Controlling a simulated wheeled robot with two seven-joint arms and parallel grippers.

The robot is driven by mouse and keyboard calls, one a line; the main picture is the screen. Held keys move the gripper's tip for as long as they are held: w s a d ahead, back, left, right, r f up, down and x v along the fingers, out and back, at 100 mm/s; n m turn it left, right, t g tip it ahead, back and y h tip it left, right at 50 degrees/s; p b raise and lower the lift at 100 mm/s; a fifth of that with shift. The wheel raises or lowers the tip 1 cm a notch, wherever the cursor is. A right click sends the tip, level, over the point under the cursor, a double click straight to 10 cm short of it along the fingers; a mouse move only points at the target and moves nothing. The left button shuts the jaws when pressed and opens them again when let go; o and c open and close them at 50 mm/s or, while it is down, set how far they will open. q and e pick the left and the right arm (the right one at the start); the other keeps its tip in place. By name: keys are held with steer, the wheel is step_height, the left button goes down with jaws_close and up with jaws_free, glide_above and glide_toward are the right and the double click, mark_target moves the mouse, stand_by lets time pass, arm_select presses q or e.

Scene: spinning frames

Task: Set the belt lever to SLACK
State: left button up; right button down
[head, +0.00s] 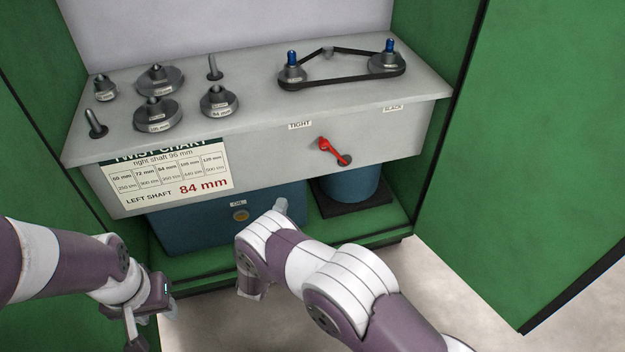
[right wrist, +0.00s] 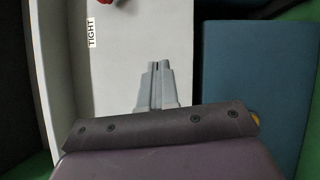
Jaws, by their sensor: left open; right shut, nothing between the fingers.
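The red belt lever (head: 332,149) is on the front face of the grey bench. Its knob end points up and left, toward the TIGHT label (head: 300,125); the SLACK label (head: 393,108) is farther right. In the right wrist view a bit of the red lever (right wrist: 105,3) shows at the top edge, near the TIGHT label (right wrist: 91,30). My right gripper (head: 281,205) is shut and empty, below and left of the lever and apart from it. Its closed fingertips (right wrist: 160,66) show in the right wrist view. My left gripper (head: 148,318) is open, low at the left.
The belt (head: 340,80) runs around two pulleys on the bench top (head: 245,115). Several loose pulleys and pegs stand at left. A chart (head: 172,178) hangs on the front. A blue box (head: 220,225) and blue cylinder (head: 350,185) stand below. Green panels (head: 550,130) flank the bench.

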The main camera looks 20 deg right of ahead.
steer(key=r+h, duration=0.1)
steer(key=s+r+n+h, duration=0.1)
steer(key=d+r+h, duration=0.1)
steer(key=r, duration=0.1)
steer(key=shift+s+d+n+t, duration=0.1)
steer(key=shift+s+n+t, duration=0.2)
steer(key=shift+t, duration=0.1)
steer(key=shift+w, duration=0.15)
steer(key=s+d+r+b+x, duration=0.1)
steer(key=b+x, duration=0.3)
steer(key=x, duration=0.8)
steer(key=shift+s+d+r, duration=0.2)
steer(key=shift+d, duration=0.55)
